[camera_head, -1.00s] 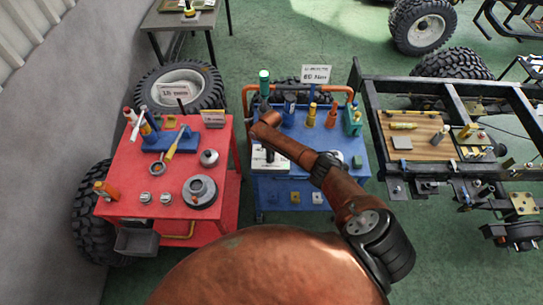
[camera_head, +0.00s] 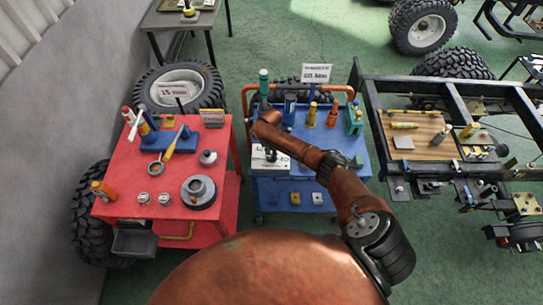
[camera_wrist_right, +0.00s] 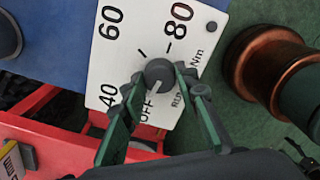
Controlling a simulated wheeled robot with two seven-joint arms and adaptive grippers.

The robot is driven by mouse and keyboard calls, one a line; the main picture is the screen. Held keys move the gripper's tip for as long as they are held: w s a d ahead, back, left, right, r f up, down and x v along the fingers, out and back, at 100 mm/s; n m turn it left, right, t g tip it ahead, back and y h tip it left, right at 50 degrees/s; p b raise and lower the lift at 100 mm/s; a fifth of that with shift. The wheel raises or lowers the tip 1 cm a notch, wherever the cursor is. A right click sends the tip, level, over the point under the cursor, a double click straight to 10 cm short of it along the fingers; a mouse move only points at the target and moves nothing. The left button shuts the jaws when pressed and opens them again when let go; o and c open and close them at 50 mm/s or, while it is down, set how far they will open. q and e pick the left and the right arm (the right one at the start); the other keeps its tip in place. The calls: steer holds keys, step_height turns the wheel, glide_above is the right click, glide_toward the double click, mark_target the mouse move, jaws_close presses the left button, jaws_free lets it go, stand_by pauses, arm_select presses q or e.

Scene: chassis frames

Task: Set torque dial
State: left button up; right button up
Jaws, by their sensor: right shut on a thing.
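The torque dial is a round grey knob (camera_wrist_right: 158,73) on a white panel (camera_wrist_right: 112,62) marked 40, 60, 80, OFF and Nm. A pale line on the knob points toward the OFF lettering. My right gripper (camera_wrist_right: 160,76) has its green-padded fingertips on either side of the knob and is shut on it. In the head view my right arm reaches over the blue cart (camera_head: 349,183) to the white panel (camera_head: 257,163) at its near left corner. The knob is hard to make out there. My left gripper is not in view.
A small white sign (camera_head: 317,73) stands behind the cart; its lettering is too small to read surely. A red cart (camera_head: 125,184) with tools stands on the left. A black chassis frame (camera_head: 450,87) stands on the right. Bottles and tools stand on the blue cart's far side.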

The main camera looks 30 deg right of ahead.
steer(key=shift+s+f+n, duration=0.3)
steer(key=shift+s+n, duration=0.1)
steer(key=shift+n, duration=0.6)
steer(key=o, duration=0.9)
steer(key=shift+o, duration=1.2)
steer(key=shift+w+r, duration=0.2)
steer(key=shift+w, duration=0.05)
steer(key=shift+r, duration=0.1)
steer(key=shift+r, duration=0.3)
step_height(320, 180, up, 11)
steer(key=shift+r, duration=0.1)
